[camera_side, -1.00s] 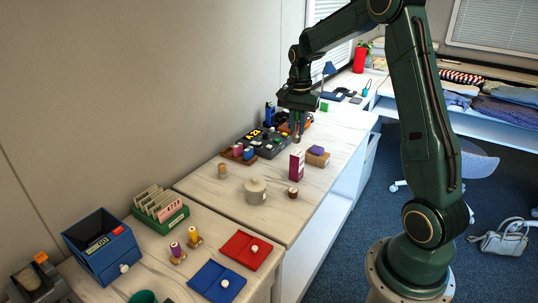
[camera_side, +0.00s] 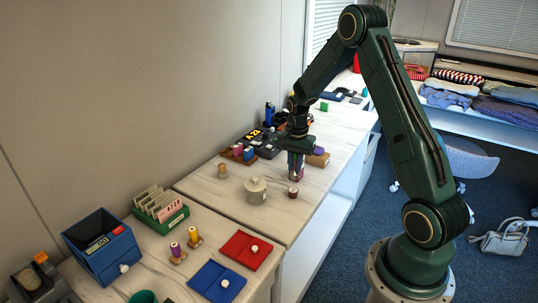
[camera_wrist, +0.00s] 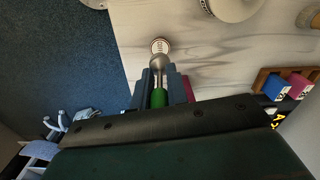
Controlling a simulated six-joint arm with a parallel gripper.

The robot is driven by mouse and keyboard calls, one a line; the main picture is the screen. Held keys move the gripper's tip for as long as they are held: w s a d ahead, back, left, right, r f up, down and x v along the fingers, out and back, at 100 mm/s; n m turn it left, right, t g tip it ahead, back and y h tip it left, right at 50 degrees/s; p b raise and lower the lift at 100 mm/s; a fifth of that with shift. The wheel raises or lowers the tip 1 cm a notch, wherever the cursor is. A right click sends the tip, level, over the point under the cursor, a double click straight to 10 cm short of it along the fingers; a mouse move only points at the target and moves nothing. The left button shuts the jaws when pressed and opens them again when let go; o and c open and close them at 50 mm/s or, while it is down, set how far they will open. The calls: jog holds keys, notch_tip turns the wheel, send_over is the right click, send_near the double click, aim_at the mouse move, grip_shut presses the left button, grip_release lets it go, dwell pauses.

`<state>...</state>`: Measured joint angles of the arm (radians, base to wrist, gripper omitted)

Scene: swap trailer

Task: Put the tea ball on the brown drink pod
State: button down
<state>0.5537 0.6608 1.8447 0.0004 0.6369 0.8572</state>
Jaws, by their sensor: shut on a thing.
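My gripper (camera_side: 296,166) is shut on the tea ball. In the wrist view, the tea ball has a silver-grey head (camera_wrist: 160,63) and a green handle (camera_wrist: 159,97) between the two fingers. The brown drink pod (camera_side: 293,193) is a small brown cup with a pale top, upright near the table's right edge. In the wrist view the pod (camera_wrist: 159,44) lies just past the tea ball's head, which overlaps its lower rim. I cannot tell the height gap between them. In the side view the tea ball is mostly hidden by my fingers.
A magenta box (camera_wrist: 188,89) stands close beside my fingers. A lidded cream pot (camera_side: 256,190) stands left of the pod, with a small cork-like jar (camera_side: 222,171) beyond it. A brown tray (camera_side: 238,154) of small blocks is farther back.

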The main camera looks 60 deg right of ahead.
aim_at(294, 174)
jog(key=shift+f, duration=0.1)
jog(key=shift+f, duration=2.05)
jog(key=c, duration=1.4)
grip_release()
jog(key=shift+f, duration=0.1)
notch_tip(294, 174, up, 12)
jog(key=shift+r, duration=0.15)
